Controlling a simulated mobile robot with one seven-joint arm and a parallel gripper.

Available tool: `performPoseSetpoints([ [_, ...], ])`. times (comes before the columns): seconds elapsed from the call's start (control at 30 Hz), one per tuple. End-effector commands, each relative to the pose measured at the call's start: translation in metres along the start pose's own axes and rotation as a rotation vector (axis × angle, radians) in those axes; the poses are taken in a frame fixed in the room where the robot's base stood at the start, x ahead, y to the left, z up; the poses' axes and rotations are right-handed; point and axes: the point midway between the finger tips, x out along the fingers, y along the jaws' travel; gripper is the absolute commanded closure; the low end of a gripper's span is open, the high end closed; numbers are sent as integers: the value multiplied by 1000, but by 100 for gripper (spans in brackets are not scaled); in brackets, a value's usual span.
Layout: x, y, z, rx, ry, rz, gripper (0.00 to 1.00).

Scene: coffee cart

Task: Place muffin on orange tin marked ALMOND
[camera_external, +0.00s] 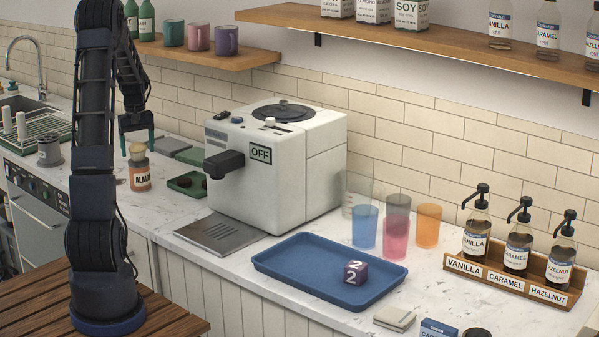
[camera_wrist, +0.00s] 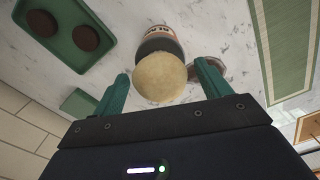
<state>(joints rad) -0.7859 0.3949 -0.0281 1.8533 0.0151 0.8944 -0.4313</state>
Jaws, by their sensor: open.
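The muffin (camera_external: 137,153) has a pale tan top and sits upright on the orange tin (camera_external: 140,181), whose label partly reads ALMOND. In the wrist view the muffin's round top (camera_wrist: 160,78) is large in the middle, with its dark cup below it and the tin (camera_wrist: 158,33) partly hidden behind. My gripper (camera_external: 137,147) is just above the muffin, pointing down. Its green fingers (camera_wrist: 162,88) are open, one on each side of the muffin, with a visible gap on both sides.
A green tray (camera_wrist: 46,49) with two dark round items lies beside the tin. The white coffee machine (camera_external: 288,165) stands to the right. A grey metal canister (camera_external: 49,149) and a dish rack (camera_external: 30,132) are to the left. The blue tray (camera_external: 283,267) is farther right.

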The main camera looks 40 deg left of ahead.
Motion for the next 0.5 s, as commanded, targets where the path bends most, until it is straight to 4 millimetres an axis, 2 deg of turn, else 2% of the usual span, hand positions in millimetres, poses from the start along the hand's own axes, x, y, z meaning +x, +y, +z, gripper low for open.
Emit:
performPoseSetpoints([
  [0.13, -3, 0, 0, 0, 1, 0, 24],
  [0.27, -15, 0, 0, 0, 2, 0, 24],
  [0.5, -60, 0, 0, -1, 3, 1, 24],
])
